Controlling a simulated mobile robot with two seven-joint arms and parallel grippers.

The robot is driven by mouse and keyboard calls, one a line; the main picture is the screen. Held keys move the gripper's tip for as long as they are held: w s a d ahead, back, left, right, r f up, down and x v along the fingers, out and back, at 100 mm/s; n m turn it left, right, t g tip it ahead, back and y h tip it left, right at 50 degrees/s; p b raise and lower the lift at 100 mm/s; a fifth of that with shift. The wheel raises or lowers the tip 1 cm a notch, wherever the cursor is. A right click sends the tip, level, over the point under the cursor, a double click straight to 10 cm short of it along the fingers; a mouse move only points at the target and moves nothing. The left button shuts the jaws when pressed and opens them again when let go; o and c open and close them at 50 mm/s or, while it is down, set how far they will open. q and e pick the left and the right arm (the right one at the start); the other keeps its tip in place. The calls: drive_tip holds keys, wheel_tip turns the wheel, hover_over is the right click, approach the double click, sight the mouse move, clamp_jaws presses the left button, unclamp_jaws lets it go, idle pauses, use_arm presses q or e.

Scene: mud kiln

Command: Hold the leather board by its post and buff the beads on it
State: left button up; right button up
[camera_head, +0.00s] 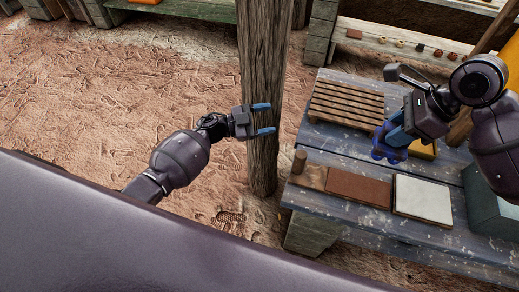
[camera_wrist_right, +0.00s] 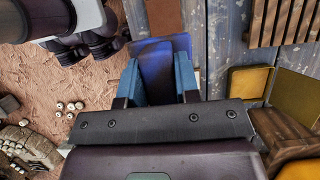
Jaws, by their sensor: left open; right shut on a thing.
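The leather board (camera_head: 358,188) lies at the front left of the blue-grey table, a brown pad on wood with a short round post (camera_head: 299,161) at its left end. Part of its brown pad shows in the right wrist view (camera_wrist_right: 165,18). I see no beads on it. My left gripper (camera_head: 265,119) is open and empty, left of the board and its post, in front of a wooden pillar. My right gripper (camera_head: 392,138) is shut on a blue pad (camera_head: 386,152), which also shows between its fingers in the wrist view (camera_wrist_right: 160,62). It is over the table, behind the boards.
A white board (camera_head: 422,198) lies right of the leather board. A slatted wooden rack (camera_head: 346,102) is behind. A yellow block (camera_head: 422,151) is partly hidden by my right gripper. A grey-green box (camera_head: 490,205) stands at right. The thick pillar (camera_head: 264,60) rises beside the table.

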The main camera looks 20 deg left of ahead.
sight(300, 162)
use_arm(q)
drive_tip(key=s+f+g, duration=0.4)
drive_tip(key=s+g, duration=0.4)
drive_tip(key=g, duration=0.1)
drive_tip(key=shift+h, duration=0.4)
drive_tip(key=d, duration=1.2)
drive_tip(key=shift+s+d+f, duration=0.15)
drive_tip(key=shift+d+f, duration=0.05)
drive_tip(key=shift+d, duration=0.15)
drive_tip(key=c, duration=1.1)
